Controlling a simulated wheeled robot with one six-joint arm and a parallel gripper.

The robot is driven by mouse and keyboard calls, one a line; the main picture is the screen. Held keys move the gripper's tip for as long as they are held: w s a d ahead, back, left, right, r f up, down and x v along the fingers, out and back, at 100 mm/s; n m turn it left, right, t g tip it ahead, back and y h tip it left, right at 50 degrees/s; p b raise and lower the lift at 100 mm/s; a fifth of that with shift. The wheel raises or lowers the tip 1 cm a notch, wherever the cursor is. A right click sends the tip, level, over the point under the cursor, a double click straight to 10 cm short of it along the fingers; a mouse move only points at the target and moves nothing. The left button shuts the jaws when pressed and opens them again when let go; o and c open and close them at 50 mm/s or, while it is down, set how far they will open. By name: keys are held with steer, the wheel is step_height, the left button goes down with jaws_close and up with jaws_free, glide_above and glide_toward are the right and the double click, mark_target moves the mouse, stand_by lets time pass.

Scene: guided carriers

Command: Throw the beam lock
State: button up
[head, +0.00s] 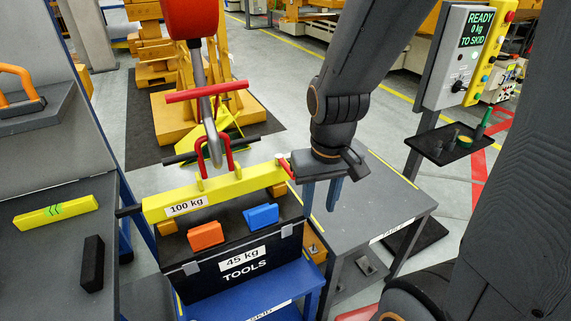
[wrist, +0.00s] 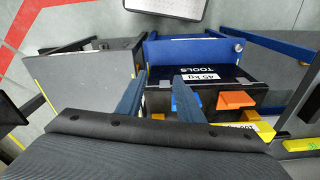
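A yellow lifting beam (head: 216,191) marked 100 kg lies across the top of the black tool box (head: 238,264) marked 45 kg TOOLS. A small red piece (head: 285,164) sits at the beam's right end, beside my wrist; I cannot tell for sure that it is the lock. A red shackle (head: 230,160) on the beam is at the grey hook (head: 213,145). My gripper (head: 322,193) points down just right of the beam, its two blue fingers apart and empty. In the wrist view my gripper (wrist: 160,78) is open, with the tool box (wrist: 215,73) beyond it.
The box stands on a blue skid (head: 262,298). A grey table (head: 372,215) is right of it. A control panel (head: 466,55) reads READY, 0 kg, TO SKID. Orange (head: 206,236) and blue (head: 261,216) blocks show at the box. A grey bench (head: 50,250) is at left.

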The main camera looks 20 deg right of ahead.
steer(key=w+r+n+y+p, duration=0.1)
steer(key=w+r+p, duration=0.15)
steer(key=w, duration=1.05)
steer(key=n+g+y+p, duration=0.1)
steer(key=p, duration=0.1)
glide_toward(286, 169)
steer(key=d, duration=0.1)
steer(key=shift+a+f+p, duration=0.2)
steer(key=shift+f+p, duration=0.2)
steer(key=shift+f, duration=0.85)
steer(key=shift+a+f+p, duration=0.25)
steer(key=shift+f+p, duration=0.15)
steer(key=shift+f, duration=0.9)
steer(key=shift+a+f+p, duration=0.2)
steer(key=shift+f+p, duration=0.2)
steer(key=shift+f, duration=0.85)
jaws_close()
